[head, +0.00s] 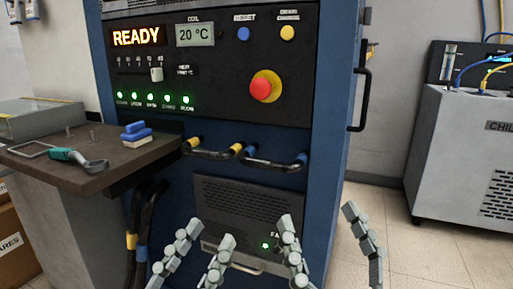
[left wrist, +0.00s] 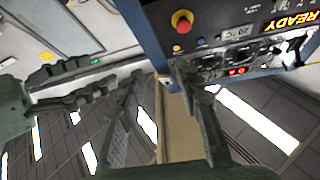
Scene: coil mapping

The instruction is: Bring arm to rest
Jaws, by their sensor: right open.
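In the head view my left gripper (head: 208,234) is low in front of the blue cabinet (head: 338,120), fingers apart with nothing between them. My right gripper (head: 318,216) is wide open and empty at the cabinet's lower right. It also shows at the left of the left wrist view (left wrist: 98,68). Neither gripper appears to hold anything. The wrists are below the head picture.
The cabinet has a red button (head: 261,88), black looped hoses (head: 275,162) and a side handle (head: 362,98). A dark shelf (head: 100,175) with a blue block (head: 135,130) and a teal-handled tool (head: 75,158) juts out at left. A grey chiller (head: 460,145) stands right; open floor lies between.

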